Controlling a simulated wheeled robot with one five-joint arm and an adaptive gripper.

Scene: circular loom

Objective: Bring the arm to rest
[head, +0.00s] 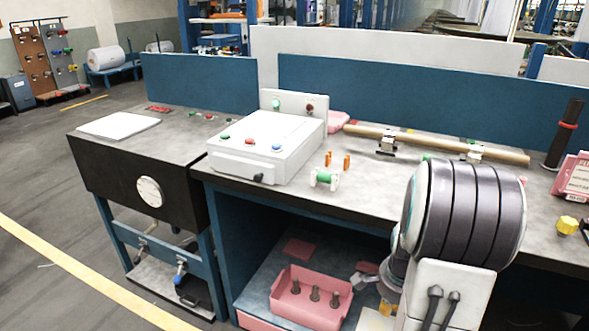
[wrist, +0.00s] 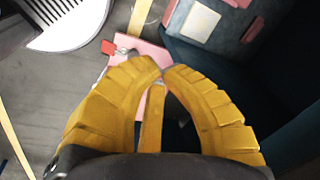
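My arm, a thick dark ribbed link with white parts, stands in the right foreground of the head view, over the front edge of the bench. My gripper shows in the wrist view (wrist: 162,69) with two curved yellow fingers. Their tips meet or nearly meet, and I see nothing held at the tips. A narrow yellow strip shows in the gap between the fingers; I cannot tell what it is. In the head view the gripper is mostly hidden; only a little yellow shows low beside the arm.
The grey bench (head: 375,173) carries a white control box (head: 262,150), a green-ended spool (head: 324,178) and a long tan rod (head: 440,143). A pink bin (head: 310,300) with several pegs sits on the lower shelf. The floor at left is open, with a yellow line (head: 85,275).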

